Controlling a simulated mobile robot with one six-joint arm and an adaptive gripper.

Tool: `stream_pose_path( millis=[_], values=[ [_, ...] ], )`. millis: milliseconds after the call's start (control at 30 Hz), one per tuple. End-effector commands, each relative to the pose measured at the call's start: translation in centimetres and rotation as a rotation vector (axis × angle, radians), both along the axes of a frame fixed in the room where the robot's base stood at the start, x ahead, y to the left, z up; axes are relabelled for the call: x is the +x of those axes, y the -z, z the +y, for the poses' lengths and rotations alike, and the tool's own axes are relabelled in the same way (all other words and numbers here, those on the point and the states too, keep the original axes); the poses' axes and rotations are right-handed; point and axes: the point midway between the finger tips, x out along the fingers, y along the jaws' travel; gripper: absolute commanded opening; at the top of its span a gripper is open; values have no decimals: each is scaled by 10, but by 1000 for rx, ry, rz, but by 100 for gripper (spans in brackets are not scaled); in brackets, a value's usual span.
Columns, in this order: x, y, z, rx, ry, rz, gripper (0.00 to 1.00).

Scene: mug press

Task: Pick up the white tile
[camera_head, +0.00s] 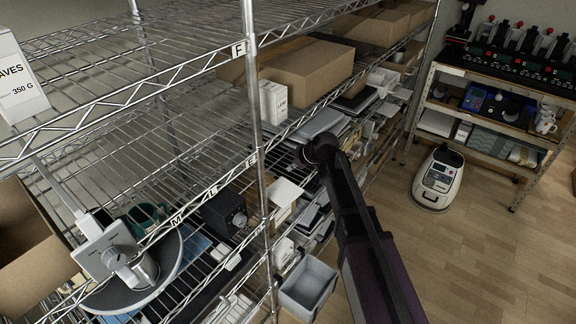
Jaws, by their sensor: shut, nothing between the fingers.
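My arm reaches up from the bottom right to the wire shelf. My gripper (303,157) is at its far end, small and dark against the shelf, shut and empty. Its fingertips are hard to make out.
A metal shelf post (256,110) stands left of my gripper. Cardboard boxes (308,72) and a white carton (273,102) sit on the shelves. A grey bin (307,287) is low beside my arm. A white vacuum (438,178) stands on the otherwise open wooden floor (470,255).

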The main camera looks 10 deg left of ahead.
Motion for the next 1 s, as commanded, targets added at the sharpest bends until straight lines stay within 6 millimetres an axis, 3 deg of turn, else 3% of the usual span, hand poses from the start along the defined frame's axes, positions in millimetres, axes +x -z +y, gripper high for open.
stream_pose_path(
  millis=[500,667,700,867,1000],
  values=[
    [-2,-6,-5,0,-1,0,0],
    [-3,-5,-9,-4,8,7,45],
    [-4,-4,-13,-7,15,13,50],
    [-15,6,-45,-40,89,68,50],
    [-34,21,-98,-95,220,159,50]
  ],
)
